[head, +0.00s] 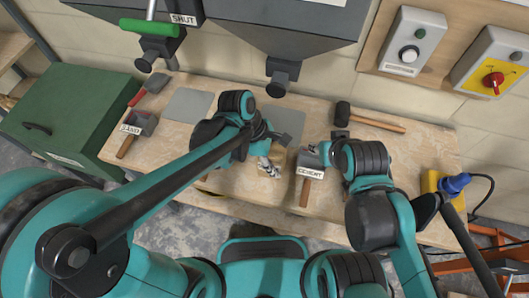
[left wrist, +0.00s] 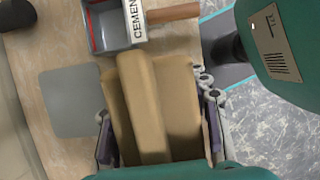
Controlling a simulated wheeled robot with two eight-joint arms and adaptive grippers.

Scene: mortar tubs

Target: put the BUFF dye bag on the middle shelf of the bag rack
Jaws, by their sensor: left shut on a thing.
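A tan, buff-coloured bag (left wrist: 148,105) fills the middle of the left wrist view, with a raised fold along its length. I see no lettering on it. My left gripper (left wrist: 158,108) is shut on the bag, one finger on each side. In the head view my left gripper (head: 270,167) is over the front middle of the workbench, left of the cement scoop. The bag is mostly hidden there. My right arm comes in on the right, but its gripper is not visible. No bag rack is clearly identifiable; a wooden shelf edge (head: 12,46) shows at the far left.
The workbench (head: 225,183) holds a sand scoop (head: 138,128), a cement scoop (head: 311,170), a mallet (head: 375,120) and grey mats. A green chest (head: 75,115) stands left. Grey hoppers (head: 290,30) overhang the back. A blue plug (head: 455,183) is at right.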

